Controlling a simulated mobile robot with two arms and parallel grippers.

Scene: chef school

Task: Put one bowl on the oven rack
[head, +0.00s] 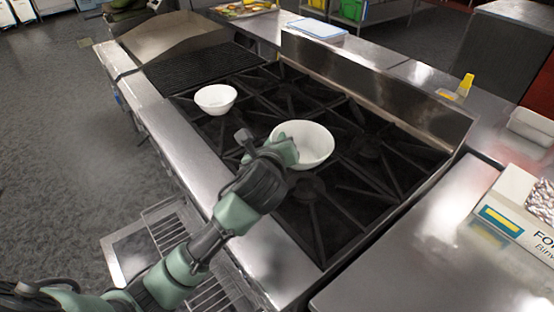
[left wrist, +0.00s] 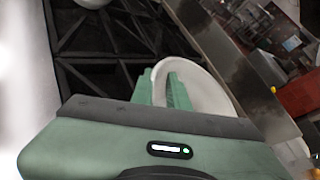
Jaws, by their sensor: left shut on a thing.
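My left gripper (head: 284,152) is shut on the near rim of a white bowl (head: 312,143) over the stove's black grates. The bowl is roughly upright; I cannot tell whether it still touches the grates. In the left wrist view the green fingers (left wrist: 160,88) are at the rim of this bowl (left wrist: 208,92). A second white bowl (head: 215,99) stands on the grates further back left; part of it shows at the top of the left wrist view (left wrist: 92,2). A wire oven rack (head: 168,229) shows low at the stove's front, partly hidden by my left arm. My right gripper is not in view.
The stove's steel front edge (head: 187,148) lies between the grates and the rack. A steel backguard (head: 400,90) runs behind the grates. A box (head: 510,220) lies on the counter at right. Grey floor at left is clear.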

